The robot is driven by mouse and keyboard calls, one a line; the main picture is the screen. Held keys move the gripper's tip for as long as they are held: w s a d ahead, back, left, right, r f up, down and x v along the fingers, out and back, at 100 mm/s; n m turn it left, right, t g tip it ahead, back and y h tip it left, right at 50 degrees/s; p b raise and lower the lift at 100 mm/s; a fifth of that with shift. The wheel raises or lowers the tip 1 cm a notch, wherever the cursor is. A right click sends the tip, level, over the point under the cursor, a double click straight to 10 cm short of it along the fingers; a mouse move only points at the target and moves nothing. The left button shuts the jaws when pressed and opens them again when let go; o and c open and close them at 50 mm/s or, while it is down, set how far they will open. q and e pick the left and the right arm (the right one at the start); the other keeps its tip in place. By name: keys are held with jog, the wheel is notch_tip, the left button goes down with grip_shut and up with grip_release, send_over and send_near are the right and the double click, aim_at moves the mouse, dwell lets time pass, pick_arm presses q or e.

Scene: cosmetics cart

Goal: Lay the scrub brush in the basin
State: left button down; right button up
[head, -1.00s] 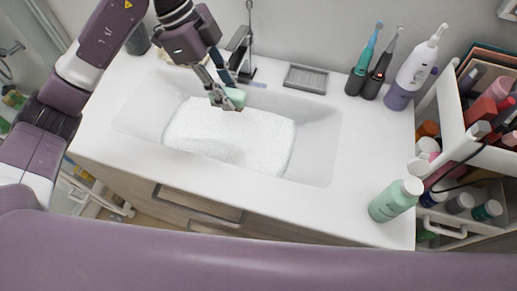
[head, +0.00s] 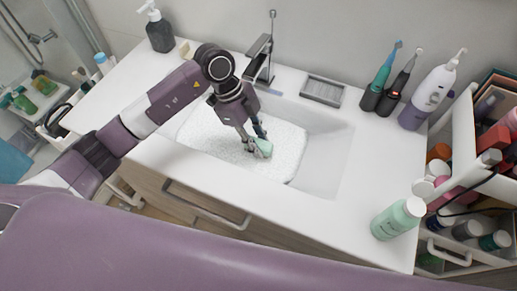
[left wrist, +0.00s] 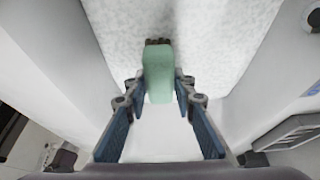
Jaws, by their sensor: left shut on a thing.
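The scrub brush (head: 264,149) is pale green and is held in my left gripper (head: 256,145) over the basin (head: 327,160). In the left wrist view the brush (left wrist: 158,70) sits between the two fingers of the gripper (left wrist: 159,90), with dark bristles at its far end. The white basin is sunk in the counter, and a white speckled, foam-like layer (head: 285,138) covers its floor. The brush is low over this layer; I cannot tell whether it touches it. My right gripper is not in view.
A tap (head: 259,62) and a grey soap dish (head: 323,90) stand behind the basin. Electric toothbrushes (head: 381,80) and a white-purple bottle (head: 432,92) stand at the back right. A mint bottle (head: 398,218) stands at the front right. The right part of the basin is clear.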

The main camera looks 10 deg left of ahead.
pick_arm(q)
jog(key=shift+f, duration=2.25)
jog(key=c, duration=1.6)
grip_release()
jog(key=shift+f, duration=0.1)
jog(key=shift+r, duration=0.25)
jog(key=b+v, duration=0.1)
jog(key=v, duration=1)
jog(key=shift+w+a+r, duration=0.1)
jog(key=shift+a+r, duration=0.1)
jog(key=shift+r, duration=0.15)
jog(key=shift+r, duration=0.1)
